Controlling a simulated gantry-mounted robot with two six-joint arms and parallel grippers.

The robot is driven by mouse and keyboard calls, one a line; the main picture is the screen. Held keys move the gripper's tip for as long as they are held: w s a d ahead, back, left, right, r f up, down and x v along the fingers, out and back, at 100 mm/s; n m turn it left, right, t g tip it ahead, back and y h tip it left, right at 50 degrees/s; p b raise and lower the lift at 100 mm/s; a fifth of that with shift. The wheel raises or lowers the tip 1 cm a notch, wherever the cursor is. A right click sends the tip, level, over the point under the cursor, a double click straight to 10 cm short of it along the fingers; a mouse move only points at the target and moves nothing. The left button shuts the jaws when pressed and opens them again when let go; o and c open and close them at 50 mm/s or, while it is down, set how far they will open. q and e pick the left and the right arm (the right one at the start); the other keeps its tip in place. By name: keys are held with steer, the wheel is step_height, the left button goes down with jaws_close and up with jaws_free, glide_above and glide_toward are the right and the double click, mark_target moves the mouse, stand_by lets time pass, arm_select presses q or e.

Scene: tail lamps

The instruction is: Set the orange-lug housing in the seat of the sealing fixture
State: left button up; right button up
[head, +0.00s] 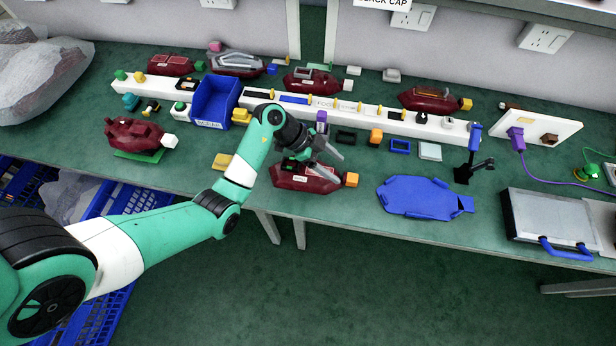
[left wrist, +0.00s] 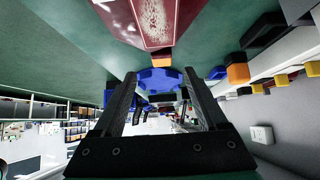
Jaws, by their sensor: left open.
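A dark red housing with an orange lug (head: 351,180) lies at the front middle of the bench. Its red body (head: 300,180) is partly covered by my left gripper (head: 333,162). My left gripper is open, its fingers over the housing's right part in the head view; I cannot tell whether they touch it. In the left wrist view the red body (left wrist: 150,18) is at the top, with its orange lug (left wrist: 161,59) below. The blue plate that looks like the sealing fixture (head: 420,196) lies flat and empty to the right. My right gripper is not in view.
Other red housings stand around: one with a white lug (head: 135,133) at left, one with a yellow lug (head: 430,98) at back right. A blue bin (head: 212,100) and a white rail (head: 380,120) are behind. A grey, blue-handled box (head: 550,215) is at right.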

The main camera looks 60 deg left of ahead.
mark_target(348, 177)
arm_select(q)
steer(key=shift+w+d+f, duration=0.2)
steer(key=shift+w+f, duration=0.05)
steer(key=shift+f, duration=0.05)
steer(key=b+x, duration=0.2)
steer(key=x, duration=0.1)
steer(key=b+x, duration=0.1)
steer(key=b, duration=0.1)
steer(key=shift+a+f, duration=0.2)
steer(key=shift+f, duration=0.35)
steer(key=shift+w+d+f, duration=0.2)
steer(key=shift+d, duration=0.05)
steer(key=shift+r, duration=0.15)
jaws_close()
